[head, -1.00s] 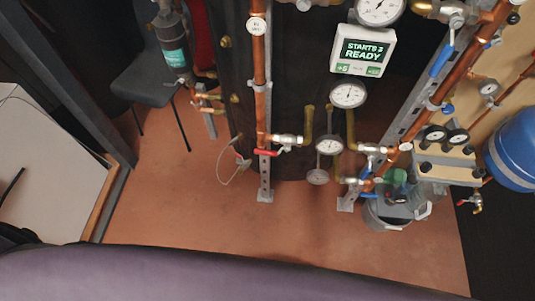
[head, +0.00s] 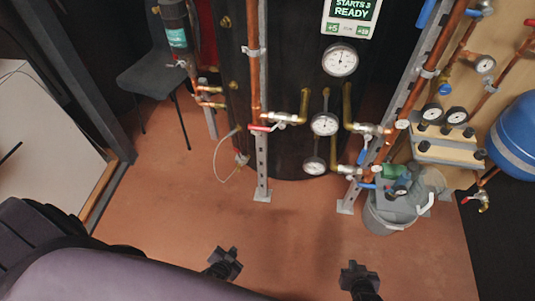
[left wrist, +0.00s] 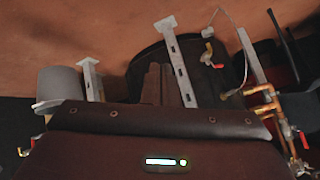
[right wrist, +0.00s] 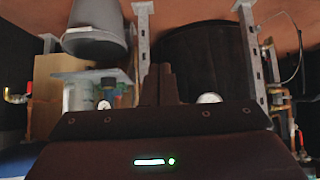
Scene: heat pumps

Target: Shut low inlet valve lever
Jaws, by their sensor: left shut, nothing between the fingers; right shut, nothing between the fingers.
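Low on the left copper pipe (head: 255,70) is a valve with a red lever (head: 262,128) lying roughly level. Low on the right copper pipe is a brass valve with a blue lever (head: 363,157) angled downward. A lower blue handle (head: 368,186) sits beneath it. I cannot tell which lever is the low inlet one. My left gripper (head: 224,262) is shut and empty over the floor, in front of and below the red lever. My right gripper (head: 358,278) is shut and empty over the floor, in front of the bucket side. Neither touches a valve.
A grey bucket (head: 390,222) stands at the right pipe's foot. A blue tank (head: 513,138) is at the far right. A chair (head: 155,75) is at the back left. Metal posts (head: 262,170) stand on the floor. Open floor (head: 290,225) lies between grippers and pipes.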

